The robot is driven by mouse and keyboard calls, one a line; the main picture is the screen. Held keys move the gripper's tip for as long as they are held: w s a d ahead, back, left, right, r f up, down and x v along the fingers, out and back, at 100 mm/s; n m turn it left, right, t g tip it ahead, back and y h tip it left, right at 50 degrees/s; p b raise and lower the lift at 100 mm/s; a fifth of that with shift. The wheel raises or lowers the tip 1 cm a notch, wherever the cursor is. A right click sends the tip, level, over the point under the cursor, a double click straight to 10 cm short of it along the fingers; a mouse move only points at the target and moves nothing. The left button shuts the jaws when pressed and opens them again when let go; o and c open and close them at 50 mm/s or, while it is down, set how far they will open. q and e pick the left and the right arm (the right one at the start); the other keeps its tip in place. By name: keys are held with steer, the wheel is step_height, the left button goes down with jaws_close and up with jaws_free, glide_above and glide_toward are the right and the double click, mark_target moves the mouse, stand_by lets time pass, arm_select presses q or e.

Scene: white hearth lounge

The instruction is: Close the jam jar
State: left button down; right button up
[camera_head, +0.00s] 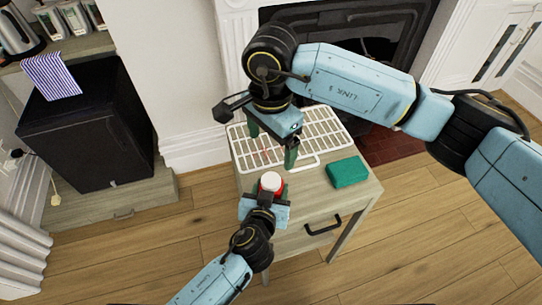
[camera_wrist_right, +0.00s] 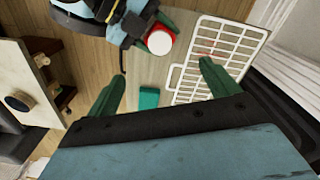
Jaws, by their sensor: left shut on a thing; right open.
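The jam jar (camera_head: 271,184) shows as a small red body with a round white top, upright over the front of the small wooden table. In the right wrist view the jar (camera_wrist_right: 159,41) shows its white top, with red at the side. I cannot tell whether the white top is a lid or an open mouth. My left gripper (camera_head: 267,192) is shut on the jar, its green fingers around it; it also shows in the right wrist view (camera_wrist_right: 150,28). My right gripper (camera_head: 272,143) is open and empty, above and behind the jar, pointing down. Its fingers are spread in its wrist view (camera_wrist_right: 160,86).
A white wire rack (camera_head: 325,134) lies on the back of the table (camera_head: 317,194). A green block (camera_head: 347,172) lies on the table's right side. A fireplace (camera_head: 375,48) is behind, and a black cabinet (camera_head: 85,130) stands left. Wooden floor in front is clear.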

steer(key=shift+r, duration=2.1)
arm_select(q)
steer(key=shift+c, duration=2.4)
jaws_free()
steer(key=p+v, duration=0.1)
steer(key=v, duration=1.2)
steer(key=shift+s, duration=0.2)
arm_select(e)
steer(key=shift+r, duration=0.7)
arm_select(q)
steer(key=shift+r, duration=0.1)
